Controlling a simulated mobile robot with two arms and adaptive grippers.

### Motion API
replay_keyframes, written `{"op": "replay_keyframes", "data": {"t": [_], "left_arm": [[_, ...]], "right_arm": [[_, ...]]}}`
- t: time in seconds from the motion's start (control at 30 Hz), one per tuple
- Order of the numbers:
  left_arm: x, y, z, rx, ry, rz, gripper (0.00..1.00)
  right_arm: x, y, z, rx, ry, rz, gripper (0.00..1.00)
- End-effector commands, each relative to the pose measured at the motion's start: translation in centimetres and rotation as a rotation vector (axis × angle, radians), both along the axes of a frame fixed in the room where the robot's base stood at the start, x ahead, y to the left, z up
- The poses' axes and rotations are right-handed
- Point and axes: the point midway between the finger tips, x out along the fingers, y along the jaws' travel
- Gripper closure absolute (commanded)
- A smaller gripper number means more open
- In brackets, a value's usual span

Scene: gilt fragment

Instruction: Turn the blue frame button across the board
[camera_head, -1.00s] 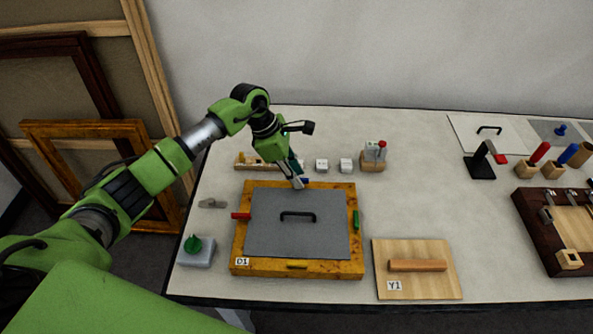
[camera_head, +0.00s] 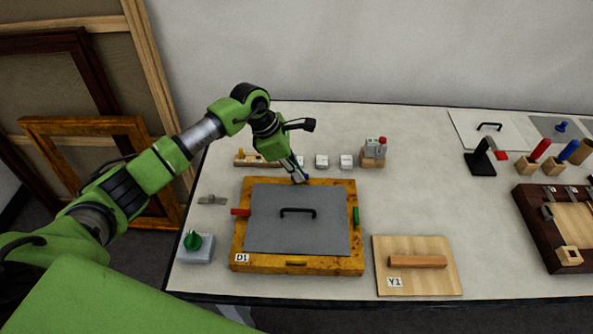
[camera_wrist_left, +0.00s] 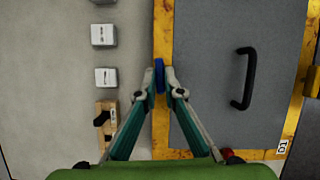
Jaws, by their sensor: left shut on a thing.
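The yellow frame D1 (camera_head: 240,225) lies on the table around a grey board (camera_head: 270,235) with a black handle (camera_head: 298,212). The blue frame button (camera_head: 307,177) is on the frame's far rail. In the left wrist view the blue button (camera_wrist_left: 159,75) lies lengthwise along the rail, between my fingertips. My left gripper (camera_head: 300,180) is shut on it, and the fingers partly hide it in the head view. My right gripper is not seen.
White blocks (camera_head: 346,161) and a wooden block with a red-topped item (camera_head: 372,160) stand behind the frame. A green knob on a grey box (camera_head: 196,248) is at the left. Board Y1 (camera_head: 440,284) lies at the right.

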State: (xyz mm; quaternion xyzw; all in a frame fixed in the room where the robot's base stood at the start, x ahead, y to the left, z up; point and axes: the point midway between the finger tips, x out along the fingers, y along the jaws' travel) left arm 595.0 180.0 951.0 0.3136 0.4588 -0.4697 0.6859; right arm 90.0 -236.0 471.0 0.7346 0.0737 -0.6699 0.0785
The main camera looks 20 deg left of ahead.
Motion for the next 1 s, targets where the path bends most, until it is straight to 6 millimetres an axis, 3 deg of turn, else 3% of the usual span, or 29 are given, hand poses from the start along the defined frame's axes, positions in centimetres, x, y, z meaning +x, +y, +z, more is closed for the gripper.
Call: {"op": "replay_keyframes", "data": {"t": [0.57,1.0], "left_arm": [[-0.3,-0.3,-0.1,0.0,-0.007,0.497,1.0],[-0.4,-0.7,-0.2,-0.003,-0.007,0.917,1.0]], "right_arm": [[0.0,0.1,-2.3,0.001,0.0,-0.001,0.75],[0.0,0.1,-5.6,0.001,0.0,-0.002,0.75]]}}
